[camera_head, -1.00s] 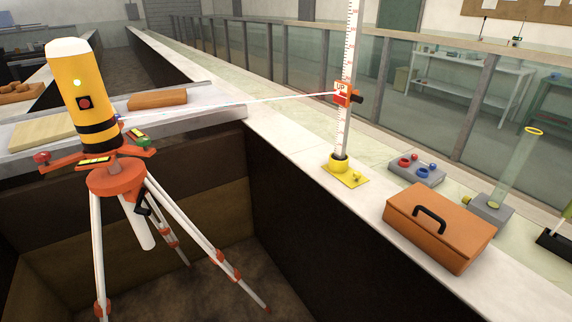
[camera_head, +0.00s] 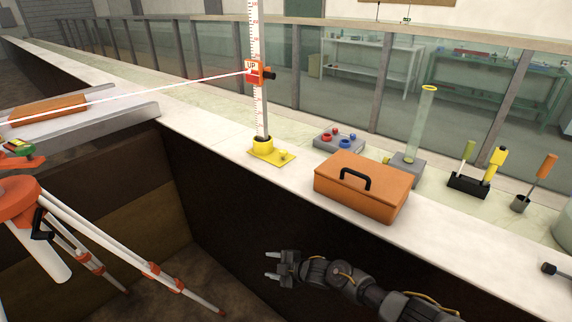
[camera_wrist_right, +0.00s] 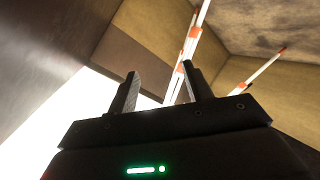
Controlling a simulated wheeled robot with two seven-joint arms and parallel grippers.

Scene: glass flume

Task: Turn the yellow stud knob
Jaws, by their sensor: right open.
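A yellow base plate (camera_head: 262,150) lies on the white ledge and holds an upright graduated staff (camera_head: 255,40) in a yellow collar. A small yellow knob (camera_head: 283,155) stands at the plate's right end. An orange clamp marked UP (camera_head: 257,73) with a black knob sits on the staff. My right gripper (camera_head: 270,266) is open and empty, below and in front of the ledge, well apart from the knob. Its two dark fingers also show in the right wrist view (camera_wrist_right: 160,82), with nothing between them. My left gripper is not in view.
An orange toolbox (camera_head: 335,198) sits on the ledge right of the plate. Behind it are a grey box with red and blue knobs (camera_head: 338,141) and a grey block with a clear tube (camera_head: 421,125). A tripod (camera_head: 95,235) stands at left.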

